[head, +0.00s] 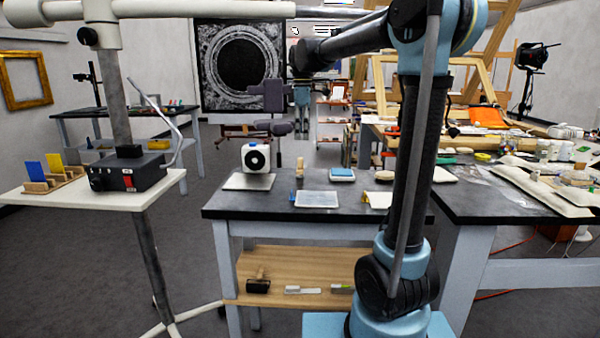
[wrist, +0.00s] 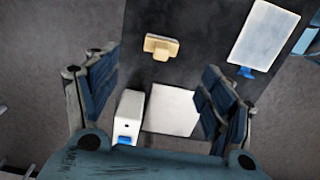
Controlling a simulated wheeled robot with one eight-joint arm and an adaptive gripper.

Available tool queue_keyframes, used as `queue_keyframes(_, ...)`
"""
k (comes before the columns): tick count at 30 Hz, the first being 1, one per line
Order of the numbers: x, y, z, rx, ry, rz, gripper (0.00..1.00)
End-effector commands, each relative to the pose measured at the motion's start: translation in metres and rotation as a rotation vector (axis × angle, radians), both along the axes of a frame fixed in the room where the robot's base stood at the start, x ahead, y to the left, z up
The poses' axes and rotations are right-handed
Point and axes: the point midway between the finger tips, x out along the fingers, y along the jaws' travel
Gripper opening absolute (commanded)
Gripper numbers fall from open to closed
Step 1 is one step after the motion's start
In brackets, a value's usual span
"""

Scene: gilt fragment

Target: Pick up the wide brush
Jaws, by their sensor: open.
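A tan wooden object with a wide block and a short narrower part, most likely the wide brush, stands on the dark table top in the head view (head: 299,169). It also shows from above in the wrist view (wrist: 160,45). My gripper (head: 302,132) hangs above and behind the table in the head view. In the wrist view my gripper (wrist: 162,85) is open with its blue-grey fingers wide apart. Nothing is between the pads; the tan object lies beyond the fingertips, apart from them. Its bristles cannot be made out.
A white box with a round black front (head: 257,158) and a pale flat plate (head: 247,182) are left of it. A white tray (head: 317,199) and a blue-topped box (head: 342,174) are to the right. Brush-like tools, one dark-headed (head: 258,286), lie on the wooden lower shelf (head: 290,262).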

Motion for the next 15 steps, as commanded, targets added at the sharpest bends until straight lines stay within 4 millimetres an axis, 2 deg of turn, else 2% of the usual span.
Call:
queue_keyframes(3,0.0,0.0,-0.022,0.0,0.0,-0.001,0.75)
queue_keyframes(9,0.0,-0.001,-0.053,0.0,0.0,-0.003,0.75)
queue_keyframes(15,0.0,-0.001,-0.067,0.0,0.0,-0.003,0.75)
